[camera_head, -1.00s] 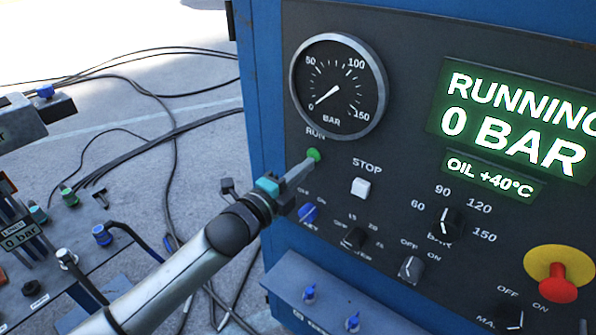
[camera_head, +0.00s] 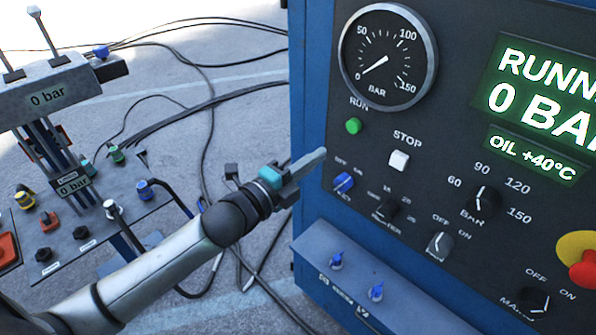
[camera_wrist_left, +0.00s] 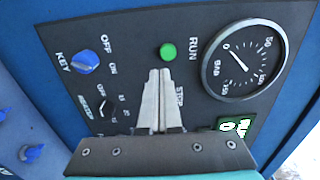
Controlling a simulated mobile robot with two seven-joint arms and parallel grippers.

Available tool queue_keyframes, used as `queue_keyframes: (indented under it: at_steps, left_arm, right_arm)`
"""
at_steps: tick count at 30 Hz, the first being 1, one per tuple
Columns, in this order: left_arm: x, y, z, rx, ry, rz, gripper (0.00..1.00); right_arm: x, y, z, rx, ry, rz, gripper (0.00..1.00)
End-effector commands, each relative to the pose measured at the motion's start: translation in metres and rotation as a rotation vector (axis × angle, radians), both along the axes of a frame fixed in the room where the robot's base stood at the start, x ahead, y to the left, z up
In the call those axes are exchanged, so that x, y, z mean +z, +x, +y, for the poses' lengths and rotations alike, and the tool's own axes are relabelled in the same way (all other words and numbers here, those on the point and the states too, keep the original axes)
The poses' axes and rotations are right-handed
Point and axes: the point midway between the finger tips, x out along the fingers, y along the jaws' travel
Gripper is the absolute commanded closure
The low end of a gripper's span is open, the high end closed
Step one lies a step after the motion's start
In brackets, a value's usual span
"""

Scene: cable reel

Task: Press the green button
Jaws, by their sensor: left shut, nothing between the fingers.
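The green button (camera_head: 353,125) labelled RUN sits on the dark panel below the round gauge. It also shows in the left wrist view (camera_wrist_left: 167,52), just above the fingertips in the picture. My left gripper (camera_head: 321,153) is shut and empty, its fingers pointing at the panel. Its tip is below and left of the green button in the head view and apart from it. In the left wrist view the shut fingers (camera_wrist_left: 160,72) stand side by side. My right gripper is not in view. The display (camera_head: 548,90) reads RUNNING, 0 BAR.
The white STOP button (camera_head: 398,160) is right of and below the green one. The blue key switch (camera_head: 343,183) is close below the fingertips. A red knob on yellow (camera_head: 585,268) is at the lower right. A valve stand (camera_head: 72,187) and cables are at the left.

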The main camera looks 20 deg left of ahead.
Motion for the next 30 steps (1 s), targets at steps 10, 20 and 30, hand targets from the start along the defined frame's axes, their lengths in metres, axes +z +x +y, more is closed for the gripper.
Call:
queue_keyframes:
  at_steps: [10, 20, 30]
  left_arm:
    - [-0.001, -0.035, 0.012, 0.000, 0.001, 0.003, 1.00]
    - [0.000, -0.040, 0.014, -0.001, 0.001, 0.002, 1.00]
    - [-0.001, -0.040, 0.014, 0.000, 0.000, 0.003, 1.00]
  right_arm:
    - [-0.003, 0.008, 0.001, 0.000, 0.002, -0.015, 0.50]
    - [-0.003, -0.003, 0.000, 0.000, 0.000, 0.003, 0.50]
    - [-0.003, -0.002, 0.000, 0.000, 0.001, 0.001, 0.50]
